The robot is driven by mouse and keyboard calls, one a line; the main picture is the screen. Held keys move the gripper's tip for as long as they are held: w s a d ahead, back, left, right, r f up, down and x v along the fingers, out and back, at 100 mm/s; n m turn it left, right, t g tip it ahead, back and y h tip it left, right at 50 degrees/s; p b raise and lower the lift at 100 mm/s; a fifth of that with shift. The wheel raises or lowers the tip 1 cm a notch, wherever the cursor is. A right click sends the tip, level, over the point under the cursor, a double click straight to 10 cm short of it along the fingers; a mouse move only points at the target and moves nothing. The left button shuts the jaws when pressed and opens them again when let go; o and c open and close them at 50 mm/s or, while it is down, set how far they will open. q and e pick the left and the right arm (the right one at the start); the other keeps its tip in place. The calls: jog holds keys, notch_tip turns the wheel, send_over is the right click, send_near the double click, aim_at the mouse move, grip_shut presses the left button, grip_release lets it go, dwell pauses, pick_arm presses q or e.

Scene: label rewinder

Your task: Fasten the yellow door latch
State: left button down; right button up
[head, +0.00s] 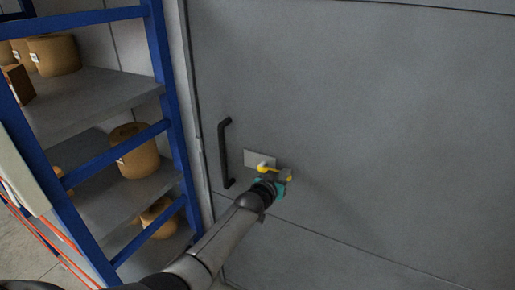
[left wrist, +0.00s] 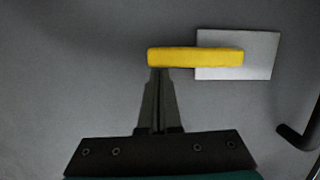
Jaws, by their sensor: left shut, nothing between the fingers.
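The yellow door latch (head: 269,168) is a short bar on a pale plate (head: 254,157) on the grey door. In the left wrist view the yellow latch (left wrist: 195,57) lies level. One end overlaps the metal plate (left wrist: 262,56) and the other reaches past it over the bare door. My left gripper (head: 286,175) is at the latch's free end, away from the plate. In the left wrist view the left gripper (left wrist: 158,74) is shut and empty, its fingertips right at the bar's edge. I cannot tell whether they touch it. My right gripper is not in view.
A black door handle (head: 225,153) stands left of the latch plate, and part of the handle (left wrist: 300,138) shows in the left wrist view. A blue-framed shelf (head: 165,90) with tan rolls (head: 135,150) stands at the left. The door surface (head: 380,120) to the right is clear.

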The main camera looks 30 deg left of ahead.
pick_arm(q)
jog(key=shift+r, duration=0.1)
jog(key=shift+r+p, duration=0.65)
notch_tip(320, 180, up, 3)
jog(key=p, duration=0.2)
jog(key=shift+r+p, duration=0.15)
jog(key=shift+p, duration=0.2)
jog(key=v, duration=0.9)
jog(key=shift+s+f+p, duration=0.25)
jog(key=shift+s+p, duration=0.15)
jog(key=shift+s, duration=0.1)
